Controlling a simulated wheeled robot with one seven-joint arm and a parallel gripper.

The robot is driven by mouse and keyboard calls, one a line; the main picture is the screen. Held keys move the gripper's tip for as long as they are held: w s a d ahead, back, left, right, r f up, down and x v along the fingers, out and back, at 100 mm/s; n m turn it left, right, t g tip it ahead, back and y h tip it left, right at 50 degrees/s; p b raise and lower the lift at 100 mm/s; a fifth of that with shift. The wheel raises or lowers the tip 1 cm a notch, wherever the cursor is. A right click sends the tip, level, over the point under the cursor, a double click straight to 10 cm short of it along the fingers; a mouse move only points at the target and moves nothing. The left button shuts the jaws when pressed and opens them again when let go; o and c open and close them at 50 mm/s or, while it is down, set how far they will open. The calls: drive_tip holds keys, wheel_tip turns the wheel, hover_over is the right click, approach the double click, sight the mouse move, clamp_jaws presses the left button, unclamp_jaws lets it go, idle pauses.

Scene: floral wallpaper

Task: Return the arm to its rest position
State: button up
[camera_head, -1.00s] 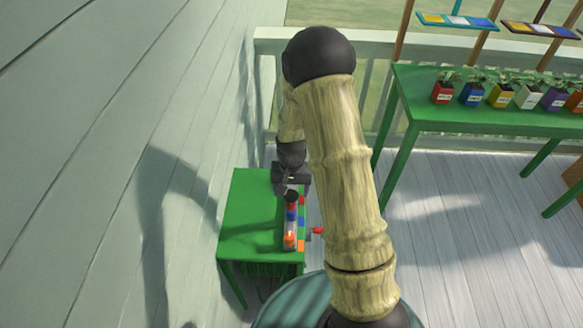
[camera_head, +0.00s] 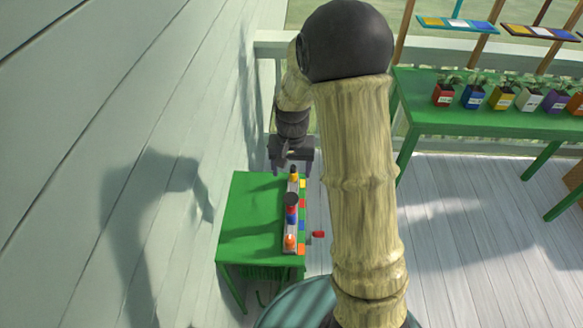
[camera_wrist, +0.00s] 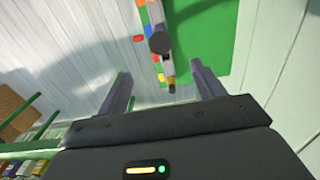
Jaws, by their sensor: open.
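My gripper (camera_head: 291,164) is raised at the far end of the small green table (camera_head: 245,215), above and apart from it. In the wrist view my gripper (camera_wrist: 160,88) shows two fingers spread wide with nothing between them. Beyond the fingertips, in that view, lies a narrow rack of coloured pieces (camera_wrist: 167,68) with a dark round knob (camera_wrist: 159,43) on it. In the head view the rack (camera_head: 290,244) runs along the right edge of the small table. My bamboo-like arm hides part of the floor and railing.
A long green table (camera_head: 480,118) with several coloured plant pots (camera_head: 501,97) stands at the right. Shelves with coloured panels (camera_head: 458,23) are above it. A plank wall (camera_head: 110,110) is close on the left.

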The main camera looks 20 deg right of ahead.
idle(0.7)
drive_tip(key=s+r+n+t, duration=0.1)
drive_tip(key=s+r, duration=0.2)
drive_tip(key=s, duration=0.4)
drive_tip(key=s+r+n+t, duration=0.1)
drive_tip(key=s+r+n, duration=0.1)
drive_tip(key=s, duration=0.5)
drive_tip(key=shift+r+n+t, duration=0.3)
drive_tip(key=shift+r, duration=0.25)
drive_tip(key=shift+s+a, duration=0.1)
idle(0.7)
